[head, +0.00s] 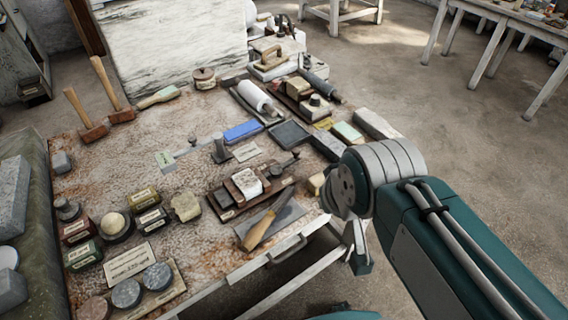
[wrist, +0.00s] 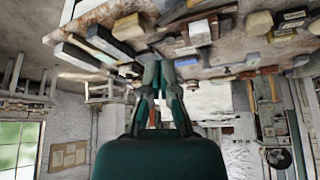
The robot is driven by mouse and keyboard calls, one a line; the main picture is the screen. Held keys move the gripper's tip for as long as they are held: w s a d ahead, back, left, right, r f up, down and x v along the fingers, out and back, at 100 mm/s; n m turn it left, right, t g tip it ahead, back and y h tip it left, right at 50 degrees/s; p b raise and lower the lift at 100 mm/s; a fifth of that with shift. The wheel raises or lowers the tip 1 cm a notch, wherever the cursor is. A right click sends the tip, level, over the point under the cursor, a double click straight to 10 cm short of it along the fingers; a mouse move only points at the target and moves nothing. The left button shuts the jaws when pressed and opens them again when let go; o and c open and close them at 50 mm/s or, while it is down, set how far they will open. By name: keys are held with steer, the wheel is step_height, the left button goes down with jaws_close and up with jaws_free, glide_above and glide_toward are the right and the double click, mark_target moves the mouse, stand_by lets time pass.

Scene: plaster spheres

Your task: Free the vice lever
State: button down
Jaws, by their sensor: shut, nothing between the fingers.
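What looks like a small vice (head: 222,200), with a dark wooden base and a white block in it, sits near the front right of the worktable. A dark metal lever (head: 284,166) with a knob sticks out at its back right; I cannot tell whether anything touches it. A wooden-handled tool (head: 262,228) lies on a grey slab just in front of the vice. My gripper (head: 360,262) hangs off the table's right front edge, right of the vice and apart from it. In the wrist view my gripper (wrist: 160,72) has its fingers together, with nothing between them.
The worktable (head: 110,170) is crowded with labelled tins, plaster discs, stones, mallets (head: 93,130) and a blue block (head: 242,131). A metal handle (head: 287,249) is on its front edge. Floor to the right is clear up to another table (head: 500,40).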

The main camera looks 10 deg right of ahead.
steer(key=w+d+f+m+y, duration=0.1)
steer(key=w+d+f+m, duration=0.2)
steer(key=w+m, duration=0.3)
steer(key=w+d+f+m+y, duration=0.2)
steer(key=w+d+m, duration=0.3)
steer(key=m, duration=0.8)
steer(key=w+d+f+m+t+y, duration=0.1)
steer(key=w+d+f+m, duration=0.3)
steer(key=w+m, duration=0.5)
steer(key=shift+f+m+y, duration=0.4)
steer(key=shift+f+m, duration=0.2)
steer(key=shift+w+f, duration=0.1)
glide_toward(298, 156)
steer(key=f, duration=0.1)
steer(key=s+f, duration=0.1)
steer(key=f, duration=0.1)
steer(key=shift+a, duration=0.2)
steer(key=w, duration=0.1)
steer(key=w+a, duration=0.2)
steer(key=shift+w+a+f, duration=0.1)
steer(key=shift+f, duration=0.2)
steer(key=shift+w, duration=0.1)
